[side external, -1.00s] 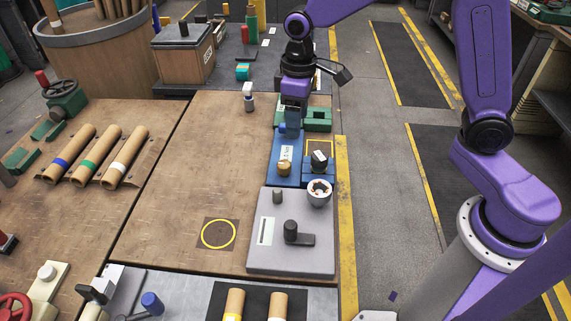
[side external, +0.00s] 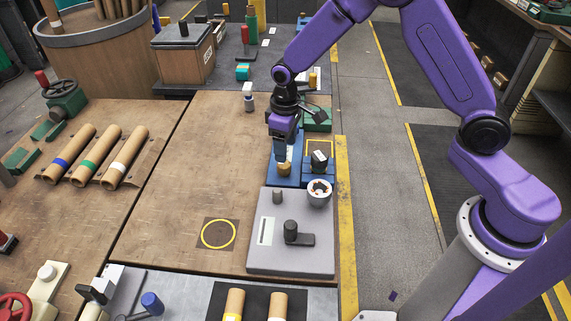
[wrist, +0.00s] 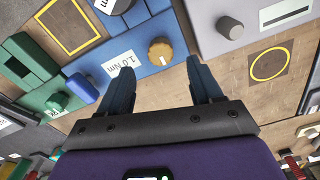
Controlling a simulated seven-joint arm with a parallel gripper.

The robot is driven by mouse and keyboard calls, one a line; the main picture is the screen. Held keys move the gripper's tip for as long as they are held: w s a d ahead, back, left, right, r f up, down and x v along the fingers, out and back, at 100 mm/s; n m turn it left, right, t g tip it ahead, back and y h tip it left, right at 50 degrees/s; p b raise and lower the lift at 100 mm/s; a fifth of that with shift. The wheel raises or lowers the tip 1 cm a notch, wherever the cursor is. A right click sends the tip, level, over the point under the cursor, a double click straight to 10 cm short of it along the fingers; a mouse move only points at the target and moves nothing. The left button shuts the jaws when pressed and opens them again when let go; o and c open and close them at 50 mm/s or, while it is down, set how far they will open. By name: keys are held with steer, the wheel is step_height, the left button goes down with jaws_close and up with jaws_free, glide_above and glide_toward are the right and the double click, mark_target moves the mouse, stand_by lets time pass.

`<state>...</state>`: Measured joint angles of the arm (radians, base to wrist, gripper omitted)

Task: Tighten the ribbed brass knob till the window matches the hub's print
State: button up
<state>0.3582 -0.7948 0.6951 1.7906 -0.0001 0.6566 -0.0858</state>
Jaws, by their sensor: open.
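The brass knob (side external: 284,169) stands on the blue block, and its ribs are too small to make out. In the wrist view the knob (wrist: 160,52) has a pale line on top and lies just beyond the gap between my fingertips. My gripper (wrist: 161,73) is open and empty, close to the knob with no clear contact. A white plate (wrist: 121,84) beside the knob seems to read "1.0 Nm"; my left finger partly covers it. A dark hub-like piece (side external: 319,160) with a white face stands right of the knob; its print is unreadable.
A grey plate (side external: 262,263) with a dark lever (side external: 292,231) and a grey peg (side external: 277,197) lies in front. A white cup (side external: 319,192) stands at its back right corner. Green blocks (side external: 318,120) are behind.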

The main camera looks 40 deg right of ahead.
mark_target(286, 164)
step_height(286, 164, down, 8)
steer(key=shift+r, duration=0.25)
steer(key=c, duration=1)
